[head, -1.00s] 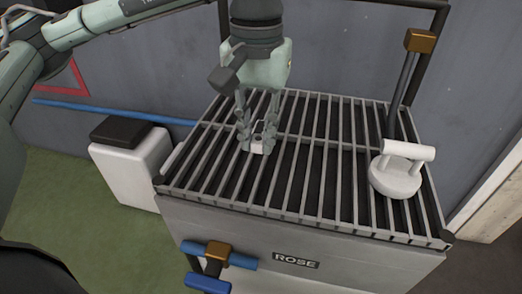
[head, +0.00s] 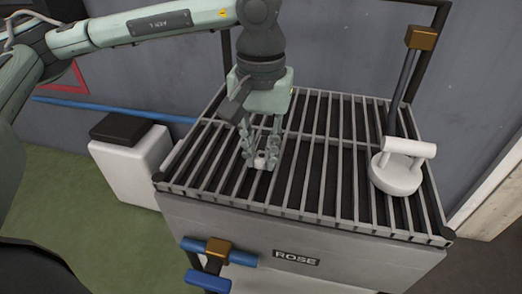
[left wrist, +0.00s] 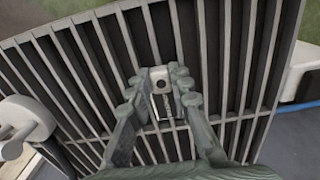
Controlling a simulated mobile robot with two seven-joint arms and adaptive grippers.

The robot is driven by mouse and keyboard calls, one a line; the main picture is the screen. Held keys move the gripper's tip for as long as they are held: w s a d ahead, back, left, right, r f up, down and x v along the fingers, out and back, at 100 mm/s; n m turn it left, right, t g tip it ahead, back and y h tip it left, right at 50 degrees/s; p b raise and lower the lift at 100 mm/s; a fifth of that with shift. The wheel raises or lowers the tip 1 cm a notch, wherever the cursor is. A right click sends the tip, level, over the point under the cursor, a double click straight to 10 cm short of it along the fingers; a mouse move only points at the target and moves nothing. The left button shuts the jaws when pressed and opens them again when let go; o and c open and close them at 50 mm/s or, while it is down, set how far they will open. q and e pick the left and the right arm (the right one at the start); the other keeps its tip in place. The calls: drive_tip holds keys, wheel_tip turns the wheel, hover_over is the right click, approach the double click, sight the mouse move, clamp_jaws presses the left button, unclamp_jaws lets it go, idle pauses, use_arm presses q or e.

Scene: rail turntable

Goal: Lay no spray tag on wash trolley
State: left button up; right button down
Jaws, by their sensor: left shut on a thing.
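The wash trolley (head: 215,225) has a slatted grey top and a plate reading ROSE on its front. My left gripper (head: 262,160) points down over the left front part of the slats. It is shut on a small pale tag with a dark hole (head: 261,163). In the left wrist view the tag (left wrist: 159,77) sits between the fingertips of the gripper (left wrist: 160,95), low over the slats. I cannot tell whether the tag touches the slats. My right gripper is not in view.
A white round piece with a handle (head: 396,178) stands on the right of the slats, beside a post with a brown block (head: 420,39). A white box with a dark lid (head: 133,162) stands left of the trolley. The middle slats are clear.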

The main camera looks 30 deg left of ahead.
sight(261, 158)
use_arm(q)
drive_tip(key=o, duration=0.8)
wheel_tip(261, 158, up, 12)
drive_tip(key=shift+r+p, duration=0.15)
drive_tip(key=shift+p, duration=0.2)
